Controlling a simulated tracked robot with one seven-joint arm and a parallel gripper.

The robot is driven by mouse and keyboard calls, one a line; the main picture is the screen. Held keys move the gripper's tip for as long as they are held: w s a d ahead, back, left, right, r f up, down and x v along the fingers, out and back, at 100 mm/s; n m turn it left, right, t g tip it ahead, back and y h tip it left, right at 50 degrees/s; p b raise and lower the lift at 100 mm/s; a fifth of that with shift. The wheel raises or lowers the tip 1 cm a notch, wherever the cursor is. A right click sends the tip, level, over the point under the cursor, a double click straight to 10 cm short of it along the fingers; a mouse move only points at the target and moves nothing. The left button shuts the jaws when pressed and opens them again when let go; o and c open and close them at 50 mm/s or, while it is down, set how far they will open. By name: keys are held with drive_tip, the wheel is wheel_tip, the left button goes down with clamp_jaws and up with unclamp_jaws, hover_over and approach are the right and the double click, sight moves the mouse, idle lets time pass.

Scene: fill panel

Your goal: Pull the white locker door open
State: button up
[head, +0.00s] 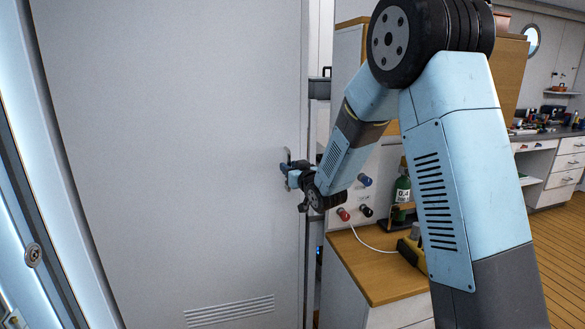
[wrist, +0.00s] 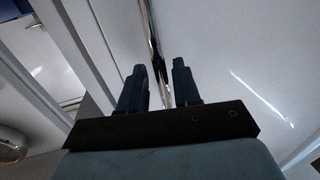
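The white locker door (head: 170,150) fills the left half of the head view, with a vent grille (head: 230,311) near its bottom. A small metal handle (head: 289,162) sits near its right edge, partly hidden by my gripper (head: 287,172). My gripper is at the handle. In the wrist view my gripper (wrist: 159,78) has its two dark fingers apart, with a shiny metal bar (wrist: 152,45) running between them. The bar looks thinner than the gap. I cannot tell whether either finger touches it.
A wooden-topped counter (head: 385,278) stands right of the door, with a green bottle (head: 402,188) and a yellow object (head: 411,247) on it. Coloured knobs (head: 366,180) stick out of the white panel behind. A workbench with drawers (head: 563,180) stands far right beside clear wooden floor.

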drive_tip(key=shift+w+a, duration=0.35)
drive_tip(key=shift+w, duration=0.25)
drive_tip(key=shift+c, duration=0.2)
drive_tip(key=shift+d, duration=0.1)
clamp_jaws()
